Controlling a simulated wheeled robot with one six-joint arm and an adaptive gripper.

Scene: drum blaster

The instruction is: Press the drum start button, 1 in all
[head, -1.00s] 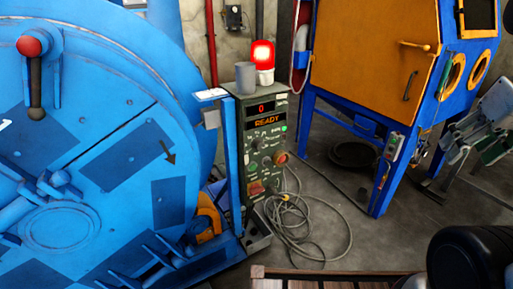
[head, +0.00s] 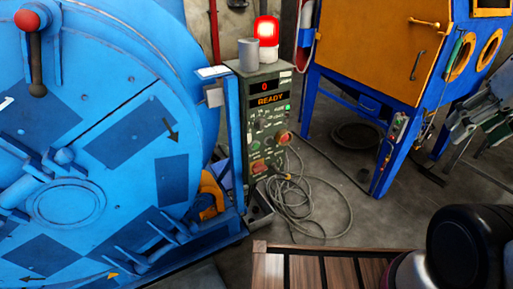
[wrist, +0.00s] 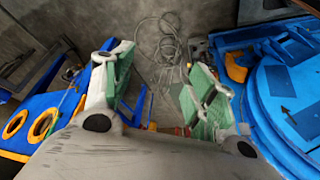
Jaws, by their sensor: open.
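The control box (head: 267,125) stands upright at the right edge of the big blue drum (head: 90,130). Its display (head: 267,99) reads READY, with a red 0 above. Small knobs and lights sit below, with a round orange-red knob (head: 283,138) at the right side and a red button (head: 258,168) low down. I cannot tell which is the start button. My gripper (wrist: 160,95) is open and empty, its green-padded fingers wide apart. In the head view my gripper (head: 487,125) is at the right edge, well apart from the box.
A red lamp (head: 267,32) glows on the box beside a grey cup (head: 248,54). A blue and orange cabinet (head: 375,50) stands at the right. Loose cables (head: 310,208) lie on the floor. A wooden-slatted surface (head: 320,272) is in front.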

